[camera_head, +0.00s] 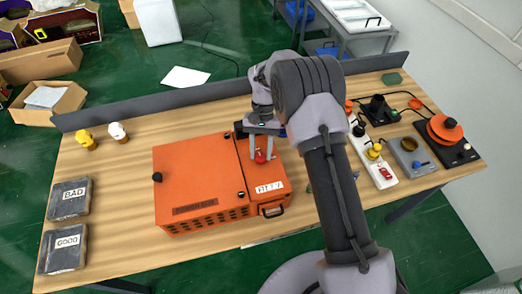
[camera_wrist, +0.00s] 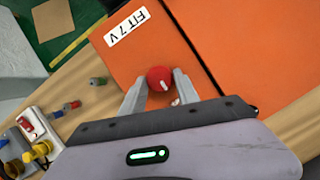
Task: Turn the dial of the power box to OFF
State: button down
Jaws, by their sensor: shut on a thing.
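The orange power box (camera_head: 195,177) sits in the middle of the wooden table. Its red dial (camera_head: 260,157) is on the top of the right-hand panel, near a white label (camera_head: 269,187). My gripper (camera_head: 263,150) reaches down onto the dial from above. In the wrist view the red dial (camera_wrist: 160,78) with a small white mark lies between the two grey fingers of my gripper (camera_wrist: 160,88). The fingers are shut on its sides. The box's orange surface (camera_wrist: 240,40) fills the upper right there. I cannot read any OFF marking by the dial.
Black bins marked BAD (camera_head: 70,198) and GOOD (camera_head: 63,248) stand at the left. Yellow (camera_head: 87,140) and white (camera_head: 117,132) small items are at the back left. Dial and switch devices (camera_head: 408,157) crowd the right. A grey ledge (camera_head: 200,95) runs along the back edge.

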jog(key=c, duration=0.9)
grip_release()
jog(key=p+v, duration=0.3)
jog(key=v, duration=1.4)
jog(key=shift+r, duration=0.15)
jog(key=shift+w, duration=0.1)
